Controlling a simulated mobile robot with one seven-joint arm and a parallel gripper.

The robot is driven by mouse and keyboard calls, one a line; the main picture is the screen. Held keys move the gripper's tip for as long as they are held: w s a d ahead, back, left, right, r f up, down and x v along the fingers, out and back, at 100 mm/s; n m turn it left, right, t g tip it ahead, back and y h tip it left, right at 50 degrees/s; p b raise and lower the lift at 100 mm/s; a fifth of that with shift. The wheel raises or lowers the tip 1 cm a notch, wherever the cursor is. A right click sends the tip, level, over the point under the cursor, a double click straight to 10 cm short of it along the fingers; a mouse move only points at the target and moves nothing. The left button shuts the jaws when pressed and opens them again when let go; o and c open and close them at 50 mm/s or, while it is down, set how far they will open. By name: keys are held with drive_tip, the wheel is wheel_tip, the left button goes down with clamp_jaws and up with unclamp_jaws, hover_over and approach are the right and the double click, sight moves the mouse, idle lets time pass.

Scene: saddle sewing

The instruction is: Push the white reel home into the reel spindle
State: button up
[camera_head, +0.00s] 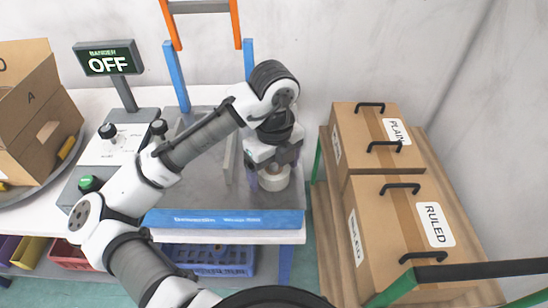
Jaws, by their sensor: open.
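My gripper (272,167) points down at the right part of the grey machine bed. It is open, with its fingers around or just above the white reel (273,181). The reel shows as a small pale round piece under the gripper, low over the bed. The gripper covers its upper part. The reel spindle cannot be made out; it is hidden behind the gripper and reel. I cannot tell how far the reel sits on it.
The grey bed (200,196) has a blue front edge and an upright plate left of my gripper. Blue and orange posts rise behind. A control box with a "BARRIER OFF" sign (108,62) stands left. Cardboard boxes (375,225) with black handles stand right.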

wheel_tip(320, 180, up, 14)
drive_tip(key=shift+f, duration=0.15)
idle(0.6)
